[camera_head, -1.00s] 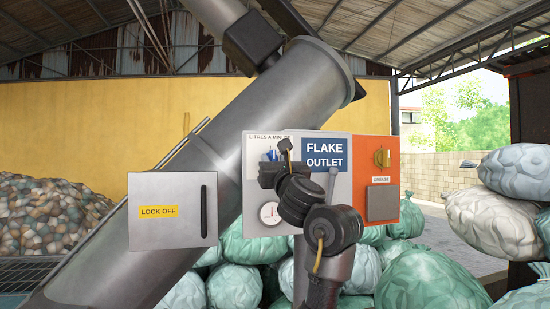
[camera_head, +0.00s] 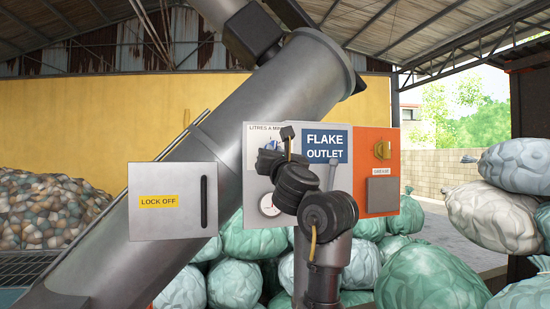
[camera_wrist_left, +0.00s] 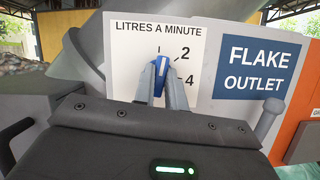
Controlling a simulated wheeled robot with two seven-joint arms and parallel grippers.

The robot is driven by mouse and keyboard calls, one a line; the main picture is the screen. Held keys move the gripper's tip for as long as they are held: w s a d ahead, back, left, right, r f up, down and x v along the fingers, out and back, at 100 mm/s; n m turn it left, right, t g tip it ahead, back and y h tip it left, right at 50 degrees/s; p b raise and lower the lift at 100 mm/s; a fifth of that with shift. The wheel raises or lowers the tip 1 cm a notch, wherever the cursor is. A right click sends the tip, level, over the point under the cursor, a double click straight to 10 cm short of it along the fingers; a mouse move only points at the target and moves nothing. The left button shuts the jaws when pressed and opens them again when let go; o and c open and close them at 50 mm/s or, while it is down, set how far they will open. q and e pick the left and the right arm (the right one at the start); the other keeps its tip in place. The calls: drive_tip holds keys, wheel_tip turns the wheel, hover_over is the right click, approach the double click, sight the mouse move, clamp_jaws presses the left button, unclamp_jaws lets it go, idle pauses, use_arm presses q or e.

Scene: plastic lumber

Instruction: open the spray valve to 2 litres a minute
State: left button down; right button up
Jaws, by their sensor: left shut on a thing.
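The spray valve is a blue knob (camera_wrist_left: 160,68) with a white pointer line on a white dial plate (camera_wrist_left: 128,60) lettered LITRES A MINUTE. In the left wrist view the line points nearly straight up, leaning slightly right, short of the tick beside the 2. The 4 is printed lower right. My left gripper (camera_wrist_left: 162,82) is shut on the knob, one finger on each side. In the head view my left gripper (camera_head: 268,158) covers most of the dial. My right gripper is out of view.
A blue FLAKE OUTLET sign (camera_head: 324,146) and a grey lever (camera_head: 332,174) are right of the dial. A round gauge (camera_head: 269,205) sits below. An orange GREASE panel (camera_head: 377,147) is farther right, a LOCK OFF box (camera_head: 172,221) left. Filled bags (camera_head: 430,279) lie below.

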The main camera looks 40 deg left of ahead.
use_arm(q)
drive_tip(key=shift+s+r+m+t+h+b, duration=0.1)
drive_tip(key=shift+m+t+h+b, duration=0.55)
drive_tip(key=shift+m, duration=1.2)
drive_tip(key=shift+w+f+m+t+h+b, duration=0.1)
drive_tip(key=shift+m+t+h+b, duration=0.25)
drive_tip(key=shift+m+h, duration=1)
drive_tip(key=shift+s+r+m+t+h+b, duration=0.1)
drive_tip(key=shift+m+t+h+b, duration=0.4)
drive_tip(key=shift+m, duration=1.8)
drive_tip(key=c, duration=1.4)
unclamp_jaws()
drive_tip(key=shift+c, duration=0.2)
